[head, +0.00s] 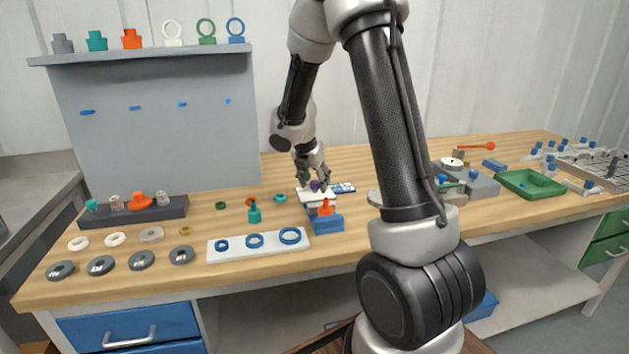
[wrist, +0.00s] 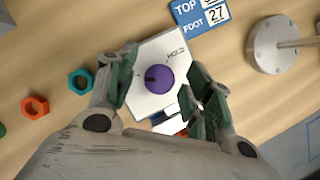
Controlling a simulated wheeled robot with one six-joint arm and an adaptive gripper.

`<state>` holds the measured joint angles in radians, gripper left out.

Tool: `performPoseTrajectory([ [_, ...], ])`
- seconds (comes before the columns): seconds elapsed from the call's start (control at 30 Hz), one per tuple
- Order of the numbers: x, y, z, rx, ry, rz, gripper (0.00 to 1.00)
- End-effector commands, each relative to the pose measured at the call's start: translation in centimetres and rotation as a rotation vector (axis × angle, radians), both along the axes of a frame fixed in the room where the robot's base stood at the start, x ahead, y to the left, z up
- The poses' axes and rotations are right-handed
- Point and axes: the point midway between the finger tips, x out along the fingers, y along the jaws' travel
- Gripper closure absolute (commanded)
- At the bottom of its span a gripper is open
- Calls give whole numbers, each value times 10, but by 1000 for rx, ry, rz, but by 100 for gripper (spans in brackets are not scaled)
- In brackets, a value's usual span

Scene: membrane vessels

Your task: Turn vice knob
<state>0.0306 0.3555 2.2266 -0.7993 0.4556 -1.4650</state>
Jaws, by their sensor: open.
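The vice knob is a round purple knob (wrist: 159,79) with a dark pointer mark, set on a white plate marked HOLD (wrist: 146,50). In the head view the purple knob (head: 315,185) shows small between my fingers. My gripper (wrist: 160,92) is open, with one green-padded finger on each side of the knob and white plate. I see gaps between the fingers and the knob. In the head view my gripper (head: 314,184) points down over the plate. A blue vice body with an orange piece (head: 326,207) stands just in front, partly seen.
A blue TOP/FOOT card (wrist: 201,15) lies beside the plate. A round metal base with a rod (wrist: 275,45) stands at right. A teal nut (wrist: 81,81) and an orange nut (wrist: 35,107) lie at left. A white tray with blue rings (head: 260,243) is in front.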

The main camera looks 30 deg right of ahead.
Motion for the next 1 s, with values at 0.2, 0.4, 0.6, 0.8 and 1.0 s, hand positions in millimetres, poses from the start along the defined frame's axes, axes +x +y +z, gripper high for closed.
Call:
performPoseTrajectory([
  [0.2, 0, 0, -1, 0, 0, 0, 49],
  [0.4, 0, 0, -1, 0, 0, 0, 80],
  [0.6, 0, 0, -1, 0, 0, -1, 94],
  [0.8, 1, 0, -1, 1, -1, -29, 94],
  [1.0, 1, 1, -1, 0, 0, -125, 94],
])
